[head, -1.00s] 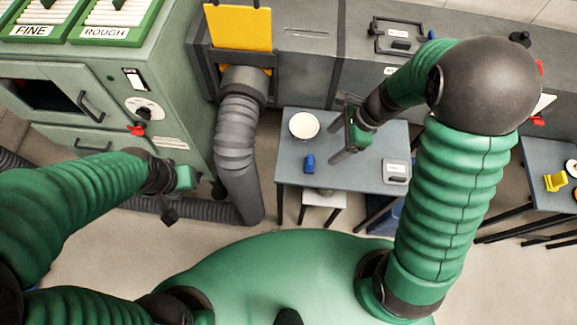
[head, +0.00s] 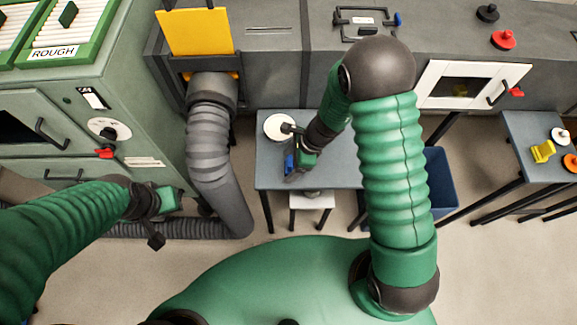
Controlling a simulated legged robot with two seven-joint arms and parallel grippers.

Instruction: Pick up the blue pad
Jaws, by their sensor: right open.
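The small blue pad (head: 289,164) stands on the grey table (head: 325,178), in front of the round white dish. My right gripper (head: 293,173) is open and low over the table at the pad. Its jaws partly cover the pad, and I cannot tell whether they touch it or are around it. My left gripper (head: 158,222) hangs at the left, in front of the green cabinet and well away from the pad. I cannot make out its jaw opening.
A thick grey duct hose (head: 208,150) stands left of the table. A blue bin (head: 440,182) is to the right. A second table (head: 522,130) holds yellow, white and orange pieces.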

